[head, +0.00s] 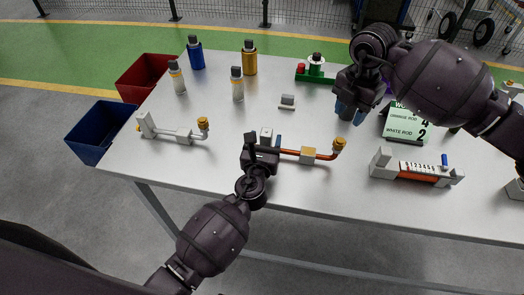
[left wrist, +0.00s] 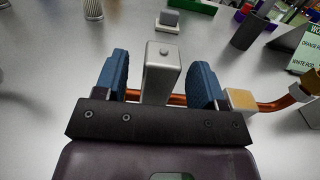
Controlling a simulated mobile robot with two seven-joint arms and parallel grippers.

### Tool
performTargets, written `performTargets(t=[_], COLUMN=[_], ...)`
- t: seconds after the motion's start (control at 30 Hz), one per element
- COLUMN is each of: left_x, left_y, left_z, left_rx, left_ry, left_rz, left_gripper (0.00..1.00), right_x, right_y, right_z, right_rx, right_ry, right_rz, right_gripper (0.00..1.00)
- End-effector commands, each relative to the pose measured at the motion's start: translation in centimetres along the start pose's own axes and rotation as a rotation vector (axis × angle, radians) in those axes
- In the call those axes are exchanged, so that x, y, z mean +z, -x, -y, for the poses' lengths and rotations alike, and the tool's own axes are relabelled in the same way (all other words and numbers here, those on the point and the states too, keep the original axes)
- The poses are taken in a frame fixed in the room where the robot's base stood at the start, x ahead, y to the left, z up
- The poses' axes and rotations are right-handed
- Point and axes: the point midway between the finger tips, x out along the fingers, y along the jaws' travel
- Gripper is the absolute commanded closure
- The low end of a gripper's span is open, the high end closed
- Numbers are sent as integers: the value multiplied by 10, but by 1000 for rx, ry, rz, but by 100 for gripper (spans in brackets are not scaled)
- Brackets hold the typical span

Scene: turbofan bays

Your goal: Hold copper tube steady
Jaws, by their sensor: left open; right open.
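The copper tube (head: 322,156) lies across the front middle of the table, with a tan block (head: 309,155) on it and a bent right end with a brass-coloured fitting (head: 339,144). My left gripper (head: 263,142) is at the tube's left part. In the left wrist view its two blue fingers (left wrist: 163,80) are open, one on each side of a grey block (left wrist: 161,72), with the copper tube (left wrist: 270,105) running behind or between them. The exact contact cannot be told. My right gripper (head: 350,108) is open over the back right of the table, near a dark cup-like object.
A grey fixture with a brass-tipped end (head: 172,131) stands on the left. Several bottles (head: 237,85), a small grey block (head: 287,102) and a green sign (head: 408,124) stand further back. Red (head: 142,78) and blue (head: 76,144) bins are beyond the left edge.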

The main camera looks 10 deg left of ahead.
Motion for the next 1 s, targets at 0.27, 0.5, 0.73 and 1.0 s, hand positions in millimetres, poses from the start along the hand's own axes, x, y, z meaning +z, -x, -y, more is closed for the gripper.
performTargets(t=[0.27, 0.5, 0.73, 1.0], left_x=[0, 0, 0, 0], left_y=[-17, -17, -17, -17], left_z=[0, 0, 0, 0], left_rx=[0, 0, 0, 0], left_ry=[0, 0, 0, 0], left_rz=[-1, 0, 0, 0], left_gripper=[36, 36, 67, 100], right_x=[0, 0, 0, 0], right_y=[0, 0, 0, 0], right_z=[0, 0, 0, 0], right_rx=[0, 0, 0, 0], right_ry=[0, 0, 0, 0], right_rz=[0, 0, 0, 0], right_gripper=[57, 57, 57, 51])
